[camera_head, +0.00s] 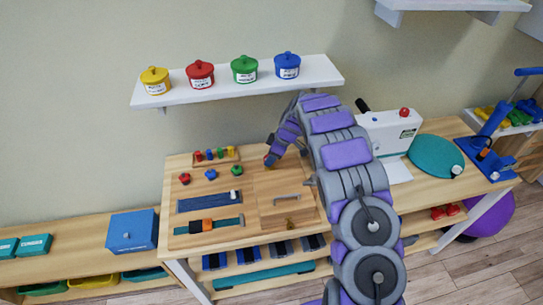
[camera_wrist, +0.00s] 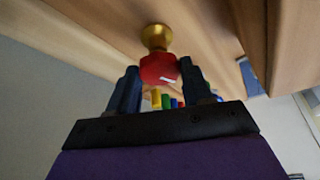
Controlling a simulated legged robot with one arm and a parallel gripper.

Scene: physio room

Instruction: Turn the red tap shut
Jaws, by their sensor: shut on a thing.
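The red tap is a red knob (camera_wrist: 158,69) on a brass stem (camera_wrist: 156,37) that meets a wooden surface in the wrist view. My gripper (camera_wrist: 160,75) has its two dark fingers on either side of the red knob and is shut on it. In the head view my gripper (camera_head: 268,160) reaches down at the back of the wooden board on the table, left of my arm's curve. There the tap is mostly hidden by the gripper. The knob's exact turn angle cannot be told.
A peg rack (camera_head: 216,156) stands left of my gripper, with red (camera_head: 184,178), blue (camera_head: 211,174) and green (camera_head: 236,170) knobs in front. A wall shelf (camera_head: 235,88) with lidded pots hangs above. A white machine (camera_head: 390,130) stands to the right.

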